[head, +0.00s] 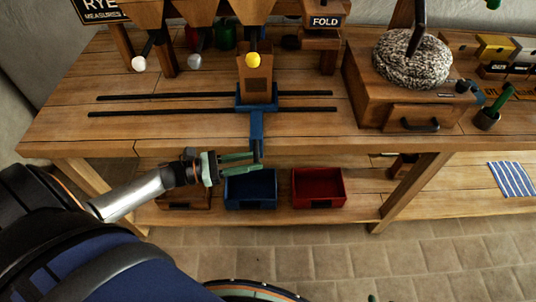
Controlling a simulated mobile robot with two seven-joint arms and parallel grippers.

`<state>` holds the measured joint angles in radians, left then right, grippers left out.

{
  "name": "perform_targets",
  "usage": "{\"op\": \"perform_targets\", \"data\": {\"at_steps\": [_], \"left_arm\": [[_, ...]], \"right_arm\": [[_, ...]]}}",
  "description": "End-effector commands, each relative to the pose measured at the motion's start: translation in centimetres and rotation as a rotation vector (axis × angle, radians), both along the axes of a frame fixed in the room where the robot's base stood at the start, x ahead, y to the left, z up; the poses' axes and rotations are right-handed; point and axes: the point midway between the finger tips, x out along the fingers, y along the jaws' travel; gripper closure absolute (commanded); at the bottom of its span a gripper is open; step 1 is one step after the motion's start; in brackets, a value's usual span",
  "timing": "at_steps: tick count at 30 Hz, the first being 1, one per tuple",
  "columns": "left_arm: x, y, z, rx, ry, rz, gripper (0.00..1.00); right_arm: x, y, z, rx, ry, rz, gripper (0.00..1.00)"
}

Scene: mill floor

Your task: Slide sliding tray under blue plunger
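The sliding tray (243,104) is a small blue carriage on two dark rails, with a brown paper bag standing on it. Its blue handle (257,127) hangs over the bench's front edge. The tray stands below a yellow-tipped plunger (253,60). A grey-tipped plunger (194,61) and a white-tipped plunger (138,63) are further left. I see no blue-tipped plunger. My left gripper (257,160) has green fingers reaching right to the handle's lower end. Whether they are closed on it is unclear. My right gripper is not clearly seen.
The rails (130,114) run clear on both sides of the tray. A blue bin (250,189) and a red bin (318,188) sit on the lower shelf. A stone mill (412,60) on a wooden box stands at the right.

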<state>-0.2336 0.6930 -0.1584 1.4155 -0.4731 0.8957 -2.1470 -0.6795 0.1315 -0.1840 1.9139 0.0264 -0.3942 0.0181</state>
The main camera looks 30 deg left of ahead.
Motion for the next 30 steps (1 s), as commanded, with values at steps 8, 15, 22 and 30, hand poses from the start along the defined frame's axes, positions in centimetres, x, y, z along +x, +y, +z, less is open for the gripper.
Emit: {"op": "perform_targets", "data": {"at_steps": [8,15,22,30], "left_arm": [[2.8,-3.0,0.1,-0.003,-0.001,0.001,0.69],[3.3,-3.5,0.0,-0.001,0.001,0.001,0.69],[3.3,-3.5,0.0,-0.001,0.001,0.001,0.76],[3.2,-3.5,0.0,-0.002,0.001,0.001,1.0]], "right_arm": [[0.0,0.0,0.8,0.0,0.0,0.0,0.5],[0.0,0.0,0.9,0.0,0.0,0.0,0.5],[0.0,0.0,0.9,0.0,0.0,0.0,0.5],[0.0,0.0,0.9,0.0,0.0,0.0,0.5]]}}
